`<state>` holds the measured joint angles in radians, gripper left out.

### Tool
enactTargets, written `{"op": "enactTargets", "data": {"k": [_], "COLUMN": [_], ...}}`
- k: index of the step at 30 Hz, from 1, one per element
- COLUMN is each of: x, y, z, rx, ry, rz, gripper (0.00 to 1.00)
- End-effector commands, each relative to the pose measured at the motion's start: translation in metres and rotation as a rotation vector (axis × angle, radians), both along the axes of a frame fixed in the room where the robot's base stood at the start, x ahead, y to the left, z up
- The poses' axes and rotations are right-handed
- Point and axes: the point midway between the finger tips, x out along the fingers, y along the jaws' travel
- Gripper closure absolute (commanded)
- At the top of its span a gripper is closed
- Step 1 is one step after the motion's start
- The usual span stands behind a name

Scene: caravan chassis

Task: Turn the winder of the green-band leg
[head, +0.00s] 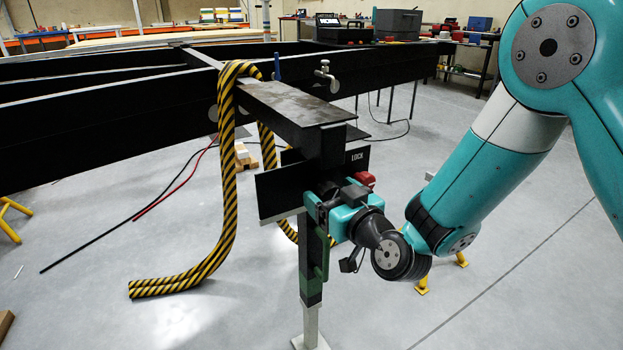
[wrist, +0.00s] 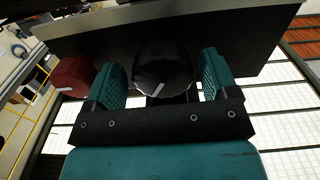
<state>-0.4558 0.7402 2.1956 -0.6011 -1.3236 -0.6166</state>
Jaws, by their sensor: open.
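In the wrist view a round black knob with a pale mark, seemingly the winder (wrist: 163,68), sits between the two teal fingers of my gripper (wrist: 164,80). The fingers are open, one on each side, with a small gap showing at each. In the head view my gripper (head: 330,207) is at the top of the leg and hides most of the winder.
A red knob (wrist: 75,77) is close beside the left finger; it also shows in the head view (head: 365,179). A black plate marked LOCK (head: 357,157) is just above. Yellow-black striped hoses (head: 226,190) hang left of the leg. Floor at right is mostly clear.

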Motion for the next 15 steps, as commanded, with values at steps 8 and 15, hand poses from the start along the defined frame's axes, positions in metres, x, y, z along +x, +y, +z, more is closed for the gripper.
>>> {"op": "enactTargets", "data": {"k": [8,15], "x": [0.0006,0.0005], "y": [0.0043,0.0047], "z": [-0.0002,-0.0003], "rx": [0.001,0.000], "ry": [-0.001,0.000], "rz": [0.003,0.004], "gripper": [0.20,0.57]}}
